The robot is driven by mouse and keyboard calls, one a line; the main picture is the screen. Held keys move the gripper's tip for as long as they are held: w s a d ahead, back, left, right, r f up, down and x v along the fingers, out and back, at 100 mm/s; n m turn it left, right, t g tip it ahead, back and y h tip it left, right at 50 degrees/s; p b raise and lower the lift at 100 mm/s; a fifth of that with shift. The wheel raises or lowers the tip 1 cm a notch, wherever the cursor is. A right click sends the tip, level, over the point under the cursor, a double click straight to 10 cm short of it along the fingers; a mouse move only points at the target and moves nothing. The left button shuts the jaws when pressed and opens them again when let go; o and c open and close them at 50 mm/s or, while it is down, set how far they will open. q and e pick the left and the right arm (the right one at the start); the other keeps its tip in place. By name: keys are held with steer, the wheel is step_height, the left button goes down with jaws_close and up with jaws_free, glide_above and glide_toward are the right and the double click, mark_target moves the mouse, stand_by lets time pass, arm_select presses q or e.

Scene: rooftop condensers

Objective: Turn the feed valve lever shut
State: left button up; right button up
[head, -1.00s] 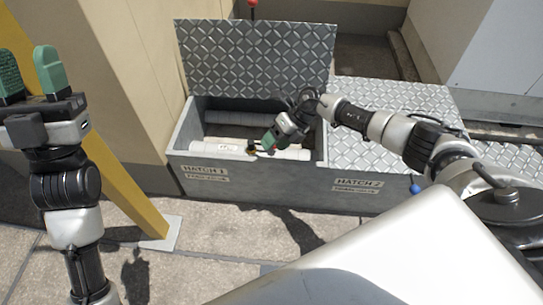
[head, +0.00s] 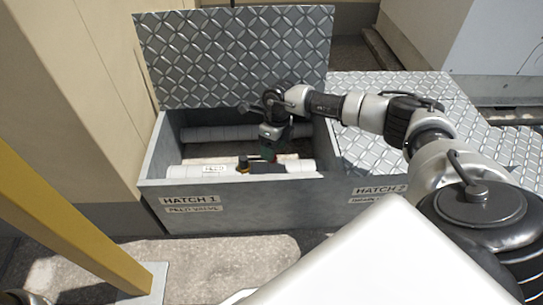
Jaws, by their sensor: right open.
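The feed valve (head: 243,164) is a small dark and brass fitting on the front white pipe (head: 295,166) inside the open box marked Hatch 1, Feed Valve. A thin lever seems to run right from it toward my right gripper; its exact angle is hard to tell. My left gripper is out of view.
The diamond-plate lid (head: 235,55) stands open behind the box. A second pipe (head: 215,133) runs along the back. The closed Hatch 2 lid (head: 375,150) lies right. A yellow post (head: 75,225) and beige wall (head: 75,95) bound the left.

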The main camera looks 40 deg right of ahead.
steer(key=f, duration=0.1)
steer(key=f+b, duration=0.1)
steer(key=f, duration=0.1)
steer(key=shift+s+a+f, duration=0.1)
steer(key=shift+a, duration=0.2)
jaws_close()
